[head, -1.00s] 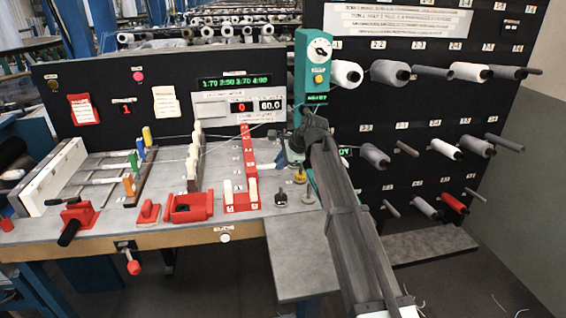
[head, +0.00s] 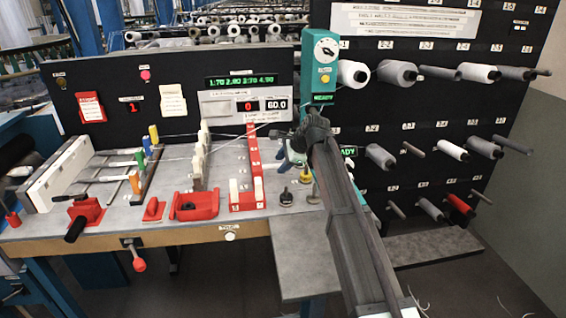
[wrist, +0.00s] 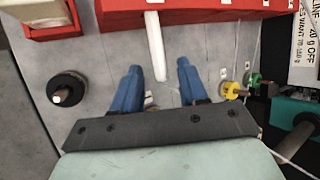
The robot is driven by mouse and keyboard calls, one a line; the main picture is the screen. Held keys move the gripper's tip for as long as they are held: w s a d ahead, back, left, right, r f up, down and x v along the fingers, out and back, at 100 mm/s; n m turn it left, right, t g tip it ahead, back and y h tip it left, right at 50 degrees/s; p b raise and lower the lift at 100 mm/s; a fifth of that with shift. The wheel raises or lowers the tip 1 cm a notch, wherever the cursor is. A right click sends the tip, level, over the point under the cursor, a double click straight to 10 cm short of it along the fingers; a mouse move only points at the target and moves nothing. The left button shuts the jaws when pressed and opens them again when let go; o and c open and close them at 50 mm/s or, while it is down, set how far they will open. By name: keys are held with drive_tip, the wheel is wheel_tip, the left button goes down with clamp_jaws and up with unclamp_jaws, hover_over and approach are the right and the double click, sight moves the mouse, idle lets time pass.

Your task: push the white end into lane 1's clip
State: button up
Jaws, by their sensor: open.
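The red strip (head: 253,155) carries small labels and runs away from the bench front. In the wrist view a white peg (wrist: 155,45) sticks out from a red block (wrist: 190,14) towards the gap between my fingers. A thin white thread (wrist: 236,40) runs at the right of the wrist view. I cannot tell which clip is lane 1's, or pick out the white end.
A black round knob (wrist: 67,89) stands left of my fingers. A yellow piece (wrist: 233,90) and a teal part (wrist: 296,125) are at the right. Upright cream pegs (head: 200,150) and a red holder (head: 194,205) stand left on the bench. A spool rack (head: 430,110) is at the right.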

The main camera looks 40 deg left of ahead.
drive_tip(key=v, duration=1.3)
drive_tip(key=shift+d+r, duration=0.25)
drive_tip(key=shift+r, duration=0.05)
drive_tip(key=shift+s, duration=0.1)
